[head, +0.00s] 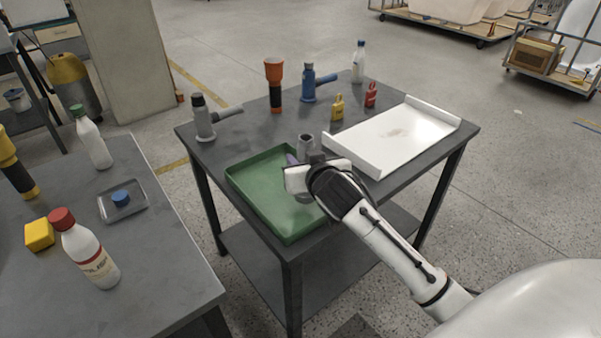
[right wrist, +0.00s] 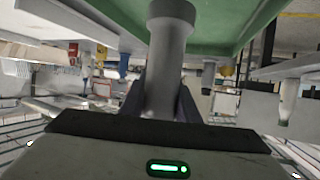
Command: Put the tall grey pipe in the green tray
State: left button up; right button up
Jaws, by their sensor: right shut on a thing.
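The grey pipe (head: 306,143) stands upright at the right side of the green tray (head: 262,215), its upper end showing in the head view. My right gripper (head: 297,165) is shut on it, and the gripper's body hides the pipe's lower part there. In the right wrist view, which looks upside down, the pipe (right wrist: 168,60) runs between the fingers (right wrist: 160,105). Its wide end is against the green of the tray (right wrist: 216,22); I cannot tell whether it touches the tray floor. The visible left part of the tray is empty. My left gripper is not in view.
A white tray (head: 395,138) lies right of the green one. The left table holds a red-capped bottle (head: 85,250) and a yellow block (head: 39,235).

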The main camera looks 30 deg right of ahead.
jog(key=shift+f, duration=1.65)
jog(key=shift+f+b, duration=0.2)
jog(key=shift+b, duration=0.1)
jog(key=o, duration=1.1)
jog(key=shift+r, duration=0.25)
jog(key=v, duration=1.2)
jog(key=shift+p, duration=0.4)
